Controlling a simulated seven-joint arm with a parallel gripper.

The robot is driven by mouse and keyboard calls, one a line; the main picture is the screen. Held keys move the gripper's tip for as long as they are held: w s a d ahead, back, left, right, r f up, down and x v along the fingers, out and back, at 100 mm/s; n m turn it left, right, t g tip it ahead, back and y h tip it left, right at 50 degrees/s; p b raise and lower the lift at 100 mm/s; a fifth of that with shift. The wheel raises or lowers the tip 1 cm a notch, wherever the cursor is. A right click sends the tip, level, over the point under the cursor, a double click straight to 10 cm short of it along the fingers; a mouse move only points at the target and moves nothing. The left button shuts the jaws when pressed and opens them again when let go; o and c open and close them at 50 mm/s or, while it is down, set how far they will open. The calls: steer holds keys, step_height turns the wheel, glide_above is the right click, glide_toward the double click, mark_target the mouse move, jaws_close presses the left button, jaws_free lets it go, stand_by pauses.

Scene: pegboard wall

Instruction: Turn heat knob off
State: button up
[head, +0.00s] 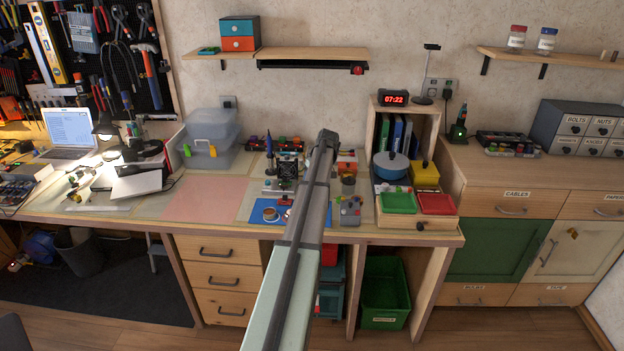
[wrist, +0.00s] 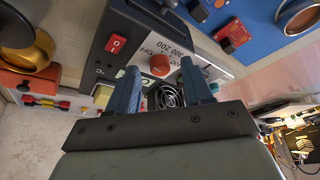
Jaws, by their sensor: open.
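The heat knob is a round red knob (wrist: 160,65) on the pale front panel of a dark soldering station (wrist: 98,50), seen upside down in the wrist view. Printed marks by the knob include OFF and numbers; I cannot tell where the knob points. My gripper (wrist: 159,67) is open, with one blue finger on each side of the knob in the picture. I cannot tell whether the fingers touch it. In the head view, my arm crosses the middle of the bench and the fingers cannot be made out.
A red rocker switch (wrist: 116,43) sits beside the knob. A black round fan (wrist: 170,97) shows between the fingers. A blue mat (wrist: 262,14) holds a red block (wrist: 232,35). A brass cup (wrist: 15,28) stands at the side. The pink mat (head: 205,197) is clear.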

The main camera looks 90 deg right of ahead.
steer(key=v, duration=1.3)
steer(key=shift+a+r, duration=0.1)
steer(key=shift+a, duration=0.05)
